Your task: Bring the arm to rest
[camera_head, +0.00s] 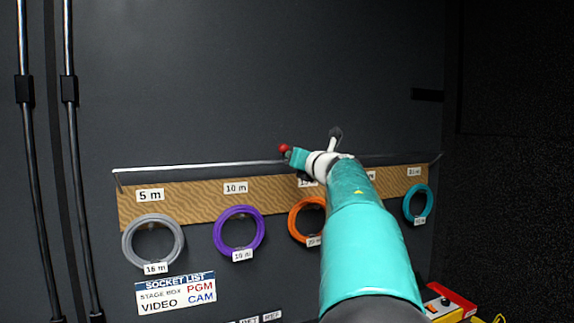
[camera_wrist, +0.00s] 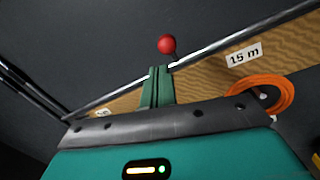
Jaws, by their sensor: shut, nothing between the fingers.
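My arm (camera_head: 365,240) reaches from the lower right up toward the wall rail. My gripper (camera_wrist: 160,74) is shut and empty, its two green fingers together in the wrist view. In the head view its end (camera_head: 297,157) is close to the left of the wrist, near the rail. A red ball knob (camera_wrist: 167,44) is just beyond the fingertips; it also shows in the head view (camera_head: 284,148). I cannot tell whether the fingers touch it.
A wooden board (camera_head: 190,197) carries coiled cables: grey (camera_head: 127,245), purple (camera_head: 219,237), orange (camera_head: 294,225) and teal (camera_head: 408,205). A metal rail (camera_head: 200,166) runs above it. A red and yellow box (camera_head: 445,301) is at lower right. The upper wall is clear.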

